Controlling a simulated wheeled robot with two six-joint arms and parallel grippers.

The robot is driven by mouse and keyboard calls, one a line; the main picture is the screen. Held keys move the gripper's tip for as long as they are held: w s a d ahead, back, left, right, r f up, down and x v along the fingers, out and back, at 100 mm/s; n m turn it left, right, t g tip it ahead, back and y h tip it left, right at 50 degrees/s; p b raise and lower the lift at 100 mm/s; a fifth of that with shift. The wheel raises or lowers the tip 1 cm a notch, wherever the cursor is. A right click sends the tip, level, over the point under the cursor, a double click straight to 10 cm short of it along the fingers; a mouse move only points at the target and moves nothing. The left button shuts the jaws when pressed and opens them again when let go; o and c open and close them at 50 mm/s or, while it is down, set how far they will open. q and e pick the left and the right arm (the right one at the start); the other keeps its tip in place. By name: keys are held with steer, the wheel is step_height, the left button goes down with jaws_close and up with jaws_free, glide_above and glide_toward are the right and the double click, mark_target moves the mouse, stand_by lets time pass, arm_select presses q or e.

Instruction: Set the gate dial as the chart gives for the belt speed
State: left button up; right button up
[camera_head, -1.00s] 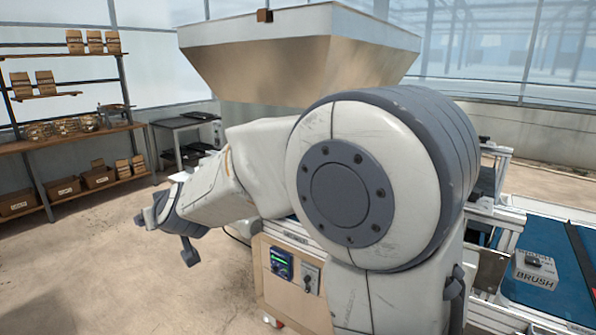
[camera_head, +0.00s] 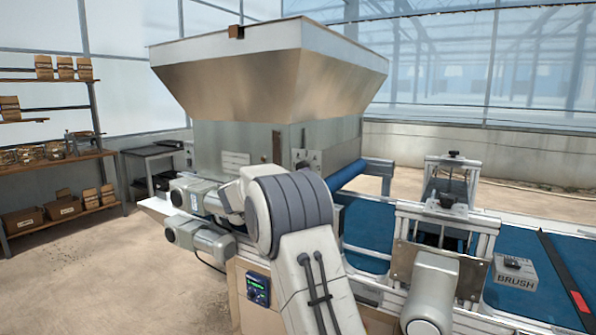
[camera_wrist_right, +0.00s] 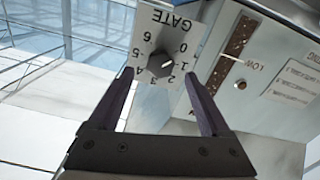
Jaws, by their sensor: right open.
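The gate dial is a dark round knob (camera_wrist_right: 161,64) on a white plate marked GATE (camera_wrist_right: 172,22), upside down in the right wrist view. Its pointer seems to lie near 1, but I cannot read it exactly. The plate also shows on the hopper base in the head view (camera_head: 308,160). My right gripper (camera_wrist_right: 158,74) is open and empty, its fingertips on either side of the knob in the picture; I see no contact. A box with a green-lit display (camera_head: 257,288) is at the lower middle, too small to read. My left gripper is not in view.
The big metal hopper (camera_head: 270,80) stands above the dial. A brown window marked LOW (camera_wrist_right: 232,52) and a printed label (camera_wrist_right: 297,85) sit beside the plate. A blue belt (camera_head: 368,235) runs right, with a BRUSH block (camera_head: 515,272). Shelves (camera_head: 50,160) stand at left.

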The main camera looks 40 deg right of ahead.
steer(key=x, duration=0.3)
steer(key=shift+w+d, duration=0.2)
steer(key=shift+d, duration=0.1)
jaws_close()
steer(key=shift+m, duration=0.3)
